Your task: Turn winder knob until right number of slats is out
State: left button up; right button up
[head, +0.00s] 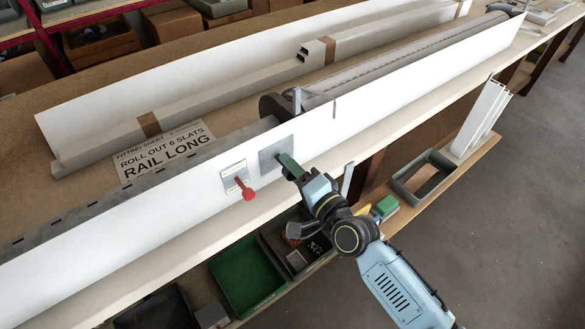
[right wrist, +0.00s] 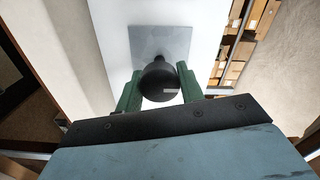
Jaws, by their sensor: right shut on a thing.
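The winder knob (right wrist: 160,82) is a round black knob on a square grey plate (right wrist: 178,45) on the white panel (head: 170,185). My right gripper (right wrist: 158,88) is shut on it, one green finger on each side. In the head view my right gripper (head: 290,168) reaches the plate and hides the knob. A grey slatted strip with dark slots (head: 120,190) lies behind the panel at left. The fitting sheet (head: 163,152) reads "ROLL OUT", a digit like 6 or 8, "SLATS", "RAIL LONG". My left gripper is not in view.
A red-handled lever (head: 246,191) sits on a plate just left of the knob. Long grey profiles (head: 230,98) lie behind the panel. Below the bench are a green bin (head: 246,275) and a grey tray (head: 424,176). The floor at right is clear.

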jog(key=shift+f, duration=0.1)
jog(key=o, duration=1)
jog(key=v, duration=1.3)
jog(key=shift+s+d, duration=0.15)
jog(key=shift+s, duration=0.05)
